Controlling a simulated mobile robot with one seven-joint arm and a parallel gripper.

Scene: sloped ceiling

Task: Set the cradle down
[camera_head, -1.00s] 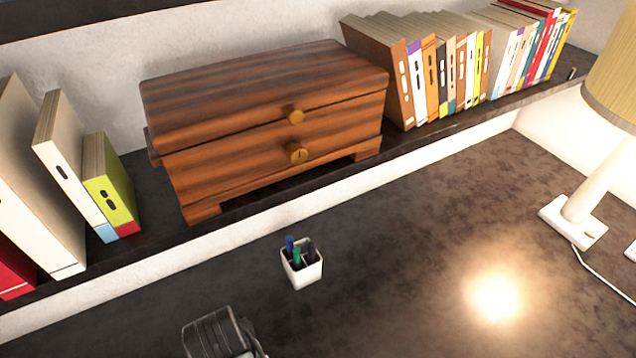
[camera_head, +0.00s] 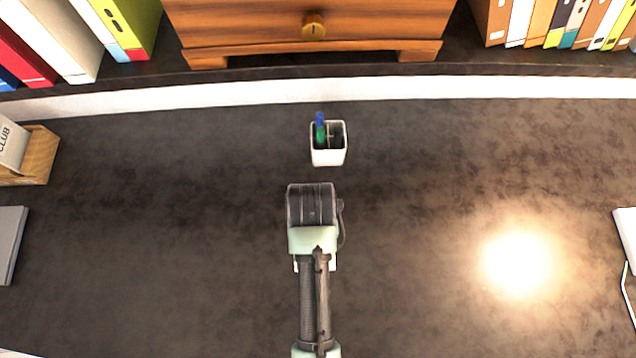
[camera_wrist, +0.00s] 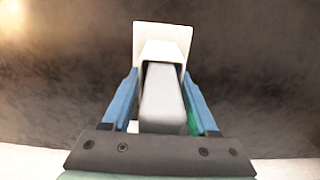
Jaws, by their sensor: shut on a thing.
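In the wrist view, the cradle (camera_wrist: 163,30) is a white piece with a flat square plate and a raised hollow part. A paler grey-white part lies within it, nearer the camera. My gripper (camera_wrist: 161,76) has its blue fingers on either side of the cradle and is shut on it. The dark desktop shows beyond the cradle; I cannot tell whether the cradle touches it. In the head view, my arm covers the fingers and most or all of the cradle.
A white pen cup (camera_head: 328,157) with blue and green pens stands just beyond my arm. The wooden drawer chest (camera_head: 270,28) is on the shelf behind. A wooden box (camera_head: 38,158) is at the left. The desktop (camera_head: 170,220) is clear on both sides of my arm.

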